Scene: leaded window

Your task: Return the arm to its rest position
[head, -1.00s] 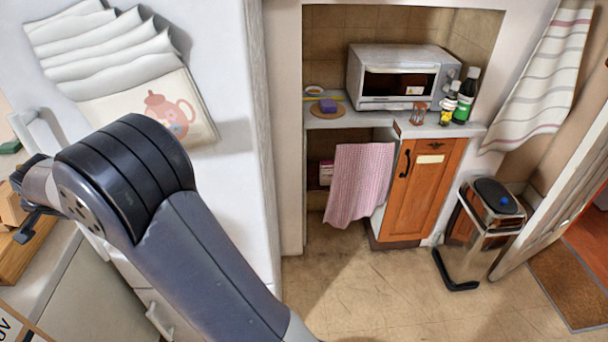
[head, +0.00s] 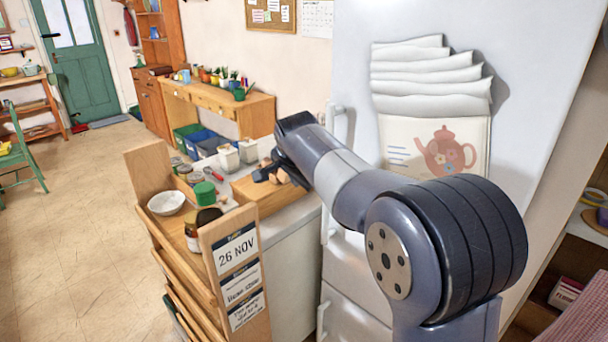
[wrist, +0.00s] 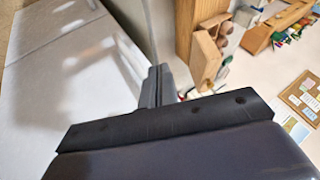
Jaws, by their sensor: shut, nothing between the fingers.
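My arm reaches from the lower right of the head view across the front of the white fridge. My gripper (head: 266,171) is at its far end, dark and small, in front of a wooden box (head: 258,200) on the counter; I cannot tell the exact gap. In the wrist view, my gripper's fingers (wrist: 156,86) are together with nothing between them. The fridge (head: 350,60) is behind the arm, with a teapot-print cloth (head: 400,150) on it. The wrist view shows a wide pale surface at left close to the fingers.
A wooden rack (head: 233,290) with a "26 NOV" card stands left of the arm, with a white bowl (head: 167,203) on top. White canisters (head: 228,158) stand on the counter beyond. Open floor (head: 80,230) lies at left, before a green door (head: 75,60).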

